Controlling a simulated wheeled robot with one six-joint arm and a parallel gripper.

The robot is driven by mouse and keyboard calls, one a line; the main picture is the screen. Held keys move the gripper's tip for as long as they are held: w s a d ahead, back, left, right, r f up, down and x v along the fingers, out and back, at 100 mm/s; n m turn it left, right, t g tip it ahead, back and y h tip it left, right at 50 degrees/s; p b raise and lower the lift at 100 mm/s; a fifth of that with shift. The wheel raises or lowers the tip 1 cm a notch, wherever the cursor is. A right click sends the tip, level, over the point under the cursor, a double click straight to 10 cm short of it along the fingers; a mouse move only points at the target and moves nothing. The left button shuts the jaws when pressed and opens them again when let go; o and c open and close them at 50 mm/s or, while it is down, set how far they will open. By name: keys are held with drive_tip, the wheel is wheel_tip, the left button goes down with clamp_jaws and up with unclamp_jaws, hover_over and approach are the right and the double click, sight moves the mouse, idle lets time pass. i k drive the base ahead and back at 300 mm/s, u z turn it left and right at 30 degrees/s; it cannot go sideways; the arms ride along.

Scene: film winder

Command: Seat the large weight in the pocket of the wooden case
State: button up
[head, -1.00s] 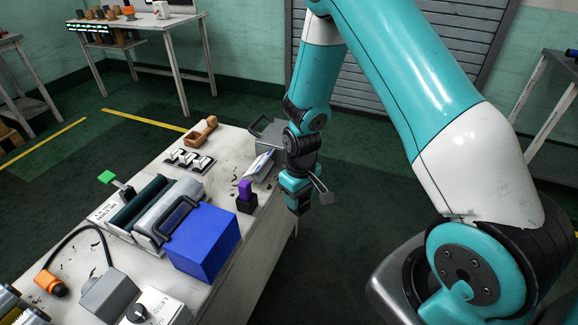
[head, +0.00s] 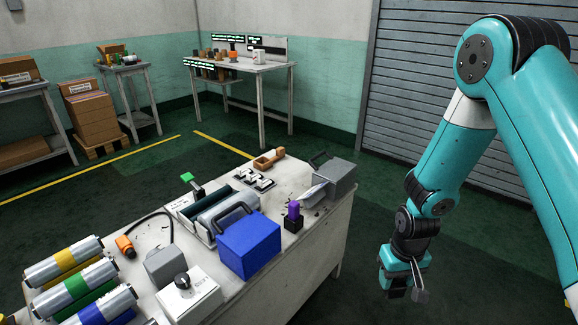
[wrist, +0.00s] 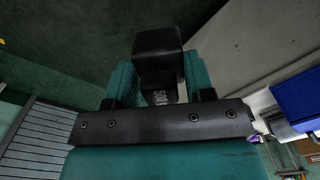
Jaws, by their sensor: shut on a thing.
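My gripper (head: 402,283) hangs beyond the table's right side, over the green floor. In the wrist view its teal fingers (wrist: 160,80) are shut on a black weight (wrist: 157,48) with a wider block end and a pale, partly readable marking. In the head view the weight is hard to separate from the dark fingertips. I cannot identify the wooden case for sure. A small brown wooden piece (head: 269,158) lies at the table's far edge, and its pocket cannot be made out.
The near white table (head: 322,232) holds a blue box (head: 250,245), a purple-topped black block (head: 293,220), a grey box (head: 335,177) and film rolls (head: 65,260). A far bench (head: 245,70) carries small brown items and a mug. Floor between them is clear.

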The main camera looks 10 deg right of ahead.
sight(263, 166)
drive_tip(key=z, duration=1.75)
drive_tip(key=i, duration=0.85)
drive_tip(key=u, duration=2.75)
